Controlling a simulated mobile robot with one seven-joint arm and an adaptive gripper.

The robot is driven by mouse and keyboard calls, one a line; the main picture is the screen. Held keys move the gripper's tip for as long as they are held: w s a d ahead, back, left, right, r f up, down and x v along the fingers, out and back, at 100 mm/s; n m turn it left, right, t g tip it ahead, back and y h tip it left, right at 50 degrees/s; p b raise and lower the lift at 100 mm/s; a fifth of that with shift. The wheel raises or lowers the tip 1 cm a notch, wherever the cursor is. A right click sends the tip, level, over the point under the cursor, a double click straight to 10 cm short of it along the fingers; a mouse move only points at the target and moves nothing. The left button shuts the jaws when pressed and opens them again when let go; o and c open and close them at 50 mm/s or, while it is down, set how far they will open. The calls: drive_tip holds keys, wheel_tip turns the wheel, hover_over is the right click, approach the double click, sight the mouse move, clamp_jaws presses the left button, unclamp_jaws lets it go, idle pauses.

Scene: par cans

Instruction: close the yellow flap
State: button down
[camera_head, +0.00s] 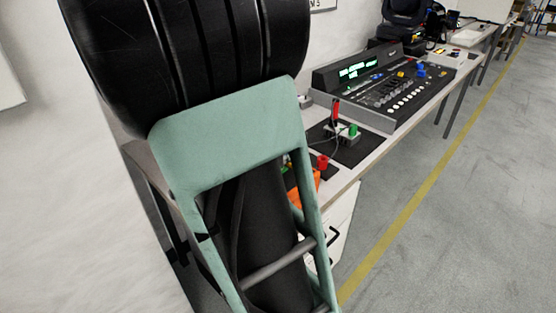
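I cannot make out a yellow flap in the head view. An orange object (304,190) shows only in part at the near end of the bench, and its shape cannot be told. Something large and close to the camera covers much of the left and middle of the view and hides what is behind it. My gripper's fingers do not show, so I cannot see where they are or whether they hold anything.
A long bench (368,160) runs away to the upper right, with a mixing console (400,88) and small red (323,162) and green (353,131) parts. A white drawer unit (342,215) stands below. Grey floor with a yellow line (420,192) is clear to the right.

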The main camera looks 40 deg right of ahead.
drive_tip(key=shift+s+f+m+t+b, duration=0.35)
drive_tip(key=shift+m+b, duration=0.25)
drive_tip(key=shift+b, duration=1.6)
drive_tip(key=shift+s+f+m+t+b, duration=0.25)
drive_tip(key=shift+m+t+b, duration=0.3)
drive_tip(key=shift+b, duration=1.65)
drive_tip(key=b, duration=0.2)
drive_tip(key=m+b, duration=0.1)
drive_tip(key=b, duration=0.1)
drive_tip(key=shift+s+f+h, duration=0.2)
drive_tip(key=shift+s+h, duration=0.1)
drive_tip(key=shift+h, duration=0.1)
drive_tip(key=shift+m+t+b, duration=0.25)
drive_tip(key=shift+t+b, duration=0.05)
drive_tip(key=shift+b, duration=0.1)
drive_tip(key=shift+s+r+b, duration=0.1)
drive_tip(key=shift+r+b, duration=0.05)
drive_tip(key=shift+b, duration=0.3)
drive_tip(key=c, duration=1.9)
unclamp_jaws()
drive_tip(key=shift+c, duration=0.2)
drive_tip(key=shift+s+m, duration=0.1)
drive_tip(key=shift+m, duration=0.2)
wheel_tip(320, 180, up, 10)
